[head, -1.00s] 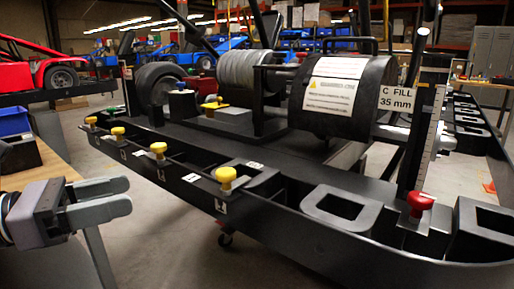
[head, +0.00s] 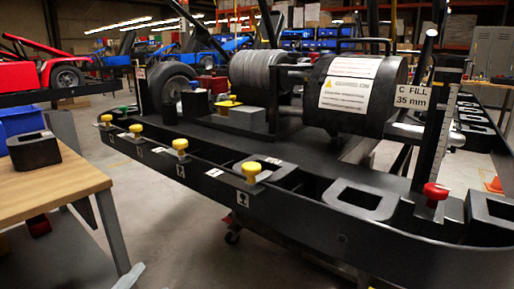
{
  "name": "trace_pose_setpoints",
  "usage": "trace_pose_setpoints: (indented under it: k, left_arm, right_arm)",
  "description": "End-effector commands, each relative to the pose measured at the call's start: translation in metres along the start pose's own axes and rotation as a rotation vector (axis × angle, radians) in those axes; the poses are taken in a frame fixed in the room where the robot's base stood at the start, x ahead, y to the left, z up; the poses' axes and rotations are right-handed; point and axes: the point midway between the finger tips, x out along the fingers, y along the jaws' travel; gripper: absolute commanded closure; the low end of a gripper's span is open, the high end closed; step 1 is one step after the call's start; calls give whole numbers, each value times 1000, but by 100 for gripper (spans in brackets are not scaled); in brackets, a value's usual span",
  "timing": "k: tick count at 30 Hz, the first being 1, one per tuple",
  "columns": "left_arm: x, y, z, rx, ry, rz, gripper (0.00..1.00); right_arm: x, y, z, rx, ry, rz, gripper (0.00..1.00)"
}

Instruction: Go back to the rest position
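A light grey tip (head: 130,277), which looks like part of my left gripper, shows at the bottom edge of the head view, beside the table leg. The rest of that gripper is out of the picture, so its opening and anything between its fingers are hidden. My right gripper is not in view. The black kart stand (head: 215,143) fills the middle and right, with several yellow knobs (head: 251,171) and a red knob (head: 434,194) along its near rail.
A wooden table (head: 50,185) at the left carries a black block (head: 34,150). A blue bin (head: 20,121) stands behind it. A black cylinder (head: 390,75) sits on the stand. Bare floor lies between table and stand.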

Motion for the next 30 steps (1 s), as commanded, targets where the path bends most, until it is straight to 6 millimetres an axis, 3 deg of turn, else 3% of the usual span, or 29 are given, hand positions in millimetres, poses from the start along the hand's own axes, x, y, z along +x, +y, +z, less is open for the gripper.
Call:
trace_pose_setpoints:
  k: [1,4,10,12,30]
  left_arm:
    - [-14,29,11,-183,-102,46,44]
    - [-41,80,23,-492,-282,130,44]
    - [-103,174,12,-1024,-607,284,44]
    - [-98,152,6,-1001,-608,276,44]
    - [-112,66,-21,-952,-729,238,44]
  right_arm:
    - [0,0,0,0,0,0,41]
    - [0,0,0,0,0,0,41]
    - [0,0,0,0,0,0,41]
    - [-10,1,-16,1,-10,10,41]
    - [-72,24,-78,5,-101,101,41]
